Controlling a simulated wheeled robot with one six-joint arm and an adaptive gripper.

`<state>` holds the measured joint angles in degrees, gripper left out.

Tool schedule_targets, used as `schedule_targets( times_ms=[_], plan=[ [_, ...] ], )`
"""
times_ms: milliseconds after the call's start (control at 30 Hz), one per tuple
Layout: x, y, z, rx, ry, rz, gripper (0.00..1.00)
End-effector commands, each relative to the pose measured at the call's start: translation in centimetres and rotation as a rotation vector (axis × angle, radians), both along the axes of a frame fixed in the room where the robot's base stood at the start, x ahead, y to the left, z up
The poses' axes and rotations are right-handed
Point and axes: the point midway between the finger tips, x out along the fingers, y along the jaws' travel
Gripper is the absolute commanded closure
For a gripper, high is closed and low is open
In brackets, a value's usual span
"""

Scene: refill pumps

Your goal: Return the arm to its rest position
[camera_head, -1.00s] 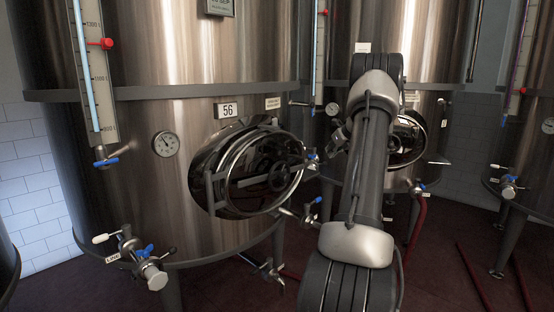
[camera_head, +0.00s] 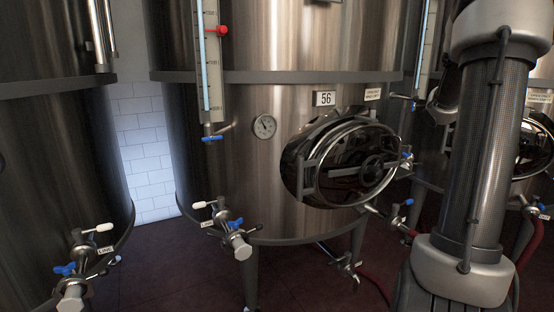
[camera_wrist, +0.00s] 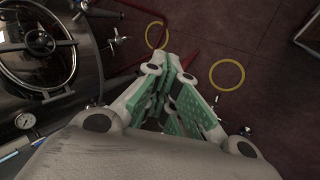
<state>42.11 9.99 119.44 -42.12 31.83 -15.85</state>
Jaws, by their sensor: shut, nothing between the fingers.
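My gripper (camera_wrist: 178,85) shows in the wrist view, its white and green fingers drawn together at the tips with nothing between them. It hangs over the dark red floor, apart from the tank. In the head view my arm stands at the right, in front of the neighbouring tank, and the gripper itself is not clearly visible there.
Steel tank 56 (camera_head: 240,110) fills the middle, with a round hatch (camera_head: 340,165) and valves (camera_head: 230,225) sticking out. Another tank (camera_head: 50,150) is at left. The wrist view shows yellow floor rings (camera_wrist: 227,75) and a red hose (camera_wrist: 110,85).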

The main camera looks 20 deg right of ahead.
Motion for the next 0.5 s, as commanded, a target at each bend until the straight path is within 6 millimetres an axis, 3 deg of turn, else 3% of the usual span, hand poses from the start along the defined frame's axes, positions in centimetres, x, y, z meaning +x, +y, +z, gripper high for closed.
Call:
schedule_targets(
  times_ms=[33, 200, 300, 400, 500],
  plan=[
    [-1.2, 4.2, 0.6, 0.054, -0.039, -0.084, 1.00],
    [-6.1, 17.8, 0.5, 0.268, -0.119, -0.320, 1.00],
    [-8.9, 25.7, 0.2, 0.396, -0.149, -0.376, 1.00],
    [-11.2, 32.2, 0.0, 0.504, -0.177, -0.339, 1.00],
    [-12.4, 36.3, 0.4, 0.563, -0.230, -0.244, 1.00]
  ],
)
